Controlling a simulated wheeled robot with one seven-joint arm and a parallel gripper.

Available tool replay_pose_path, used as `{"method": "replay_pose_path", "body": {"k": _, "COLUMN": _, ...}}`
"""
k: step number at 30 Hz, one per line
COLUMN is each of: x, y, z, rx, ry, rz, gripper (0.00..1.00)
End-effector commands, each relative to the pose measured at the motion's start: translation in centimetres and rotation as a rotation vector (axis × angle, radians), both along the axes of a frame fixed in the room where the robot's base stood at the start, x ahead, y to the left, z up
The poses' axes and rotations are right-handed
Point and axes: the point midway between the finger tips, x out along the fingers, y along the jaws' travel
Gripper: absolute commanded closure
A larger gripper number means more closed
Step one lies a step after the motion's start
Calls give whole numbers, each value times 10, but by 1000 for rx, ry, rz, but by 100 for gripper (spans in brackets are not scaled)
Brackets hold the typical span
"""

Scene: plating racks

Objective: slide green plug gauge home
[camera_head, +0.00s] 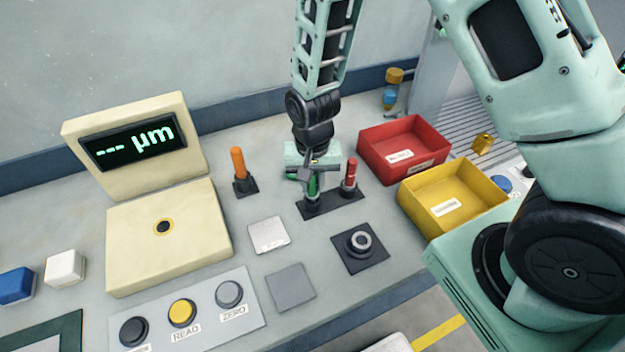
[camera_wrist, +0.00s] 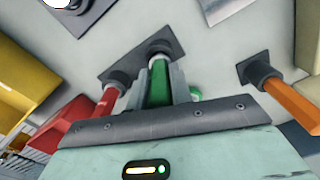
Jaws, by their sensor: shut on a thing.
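The green plug gauge (camera_head: 313,187) stands upright at the left socket of a dark two-socket rack (camera_head: 333,204). My gripper (camera_head: 314,180) is shut on the green plug gauge from above. The green gauge also shows between the fingers in the wrist view (camera_wrist: 158,84), with its lower end at the black socket collar (camera_wrist: 160,49). How deep it sits in the socket I cannot tell. A red plug gauge (camera_head: 350,174) stands upright in the right socket of the same rack. A ring (camera_head: 361,242) sits on a dark square plate in front of the rack.
An orange-handled tool (camera_head: 238,164) stands in its own holder to the left. A red bin (camera_head: 402,142) and a yellow bin (camera_head: 450,190) stand close on the right. The cream gauge unit (camera_head: 165,235) reads "--- µm", with a button panel (camera_head: 190,308) before it.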

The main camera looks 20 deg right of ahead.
Motion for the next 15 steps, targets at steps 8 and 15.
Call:
{"method": "replay_pose_path", "body": {"k": 8, "x": 0, "y": 0, "z": -5, "rx": 0, "ry": 0, "rz": 0, "gripper": 99}}
{"method": "replay_pose_path", "body": {"k": 15, "x": 0, "y": 0, "z": -10, "rx": 0, "ry": 0, "rz": 0, "gripper": 99}}
